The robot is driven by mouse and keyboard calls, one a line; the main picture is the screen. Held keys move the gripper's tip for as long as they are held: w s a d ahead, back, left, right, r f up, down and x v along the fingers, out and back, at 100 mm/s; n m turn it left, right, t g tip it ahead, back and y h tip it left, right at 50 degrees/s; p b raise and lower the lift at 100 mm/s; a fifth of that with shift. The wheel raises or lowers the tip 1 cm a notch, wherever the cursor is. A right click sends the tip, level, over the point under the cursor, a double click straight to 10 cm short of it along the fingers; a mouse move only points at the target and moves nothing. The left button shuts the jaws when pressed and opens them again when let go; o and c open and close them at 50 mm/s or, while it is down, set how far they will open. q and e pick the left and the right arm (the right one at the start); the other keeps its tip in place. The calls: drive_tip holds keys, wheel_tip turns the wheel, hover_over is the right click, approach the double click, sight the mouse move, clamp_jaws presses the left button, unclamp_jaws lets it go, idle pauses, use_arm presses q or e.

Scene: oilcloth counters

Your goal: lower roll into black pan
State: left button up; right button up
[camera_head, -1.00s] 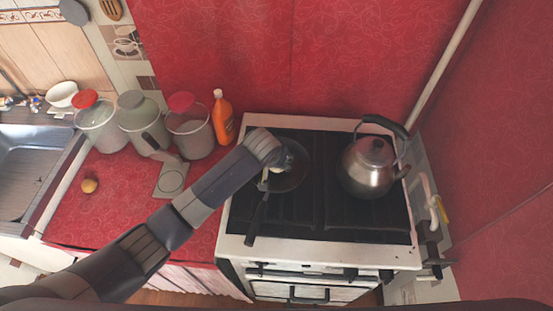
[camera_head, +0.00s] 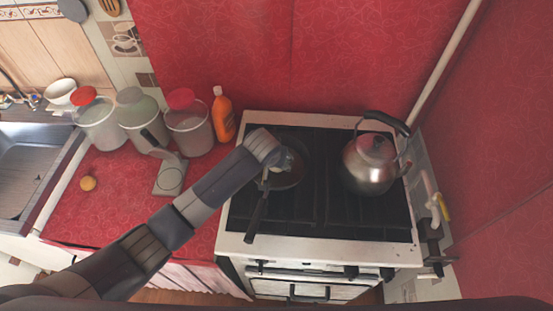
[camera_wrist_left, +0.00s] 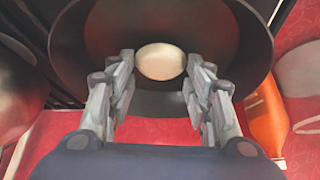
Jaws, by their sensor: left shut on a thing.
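The black pan (camera_head: 289,182) sits on the left part of the stove top, its handle (camera_head: 257,217) pointing toward the front. It fills the upper part of the left wrist view (camera_wrist_left: 225,35). My left gripper (camera_head: 284,160) is over the pan, pointing into it. In the left wrist view its fingers (camera_wrist_left: 160,68) are shut on the pale, rounded roll (camera_wrist_left: 160,61), one at each side. The roll lies within the pan's outline; I cannot tell whether it touches the pan's floor. In the head view the arm mostly hides the roll. My right gripper is out of view.
A steel kettle (camera_head: 370,165) stands on the stove's right side. An orange bottle (camera_head: 222,117) and several lidded jars (camera_head: 189,130) stand left of the stove. A scale-like grey object (camera_head: 169,179) and a small round yellowish item (camera_head: 88,184) rest on the red counter.

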use_arm(q)
drive_tip(key=shift+f, duration=0.2)
drive_tip(key=o, duration=1.2)
drive_tip(key=v, duration=1.2)
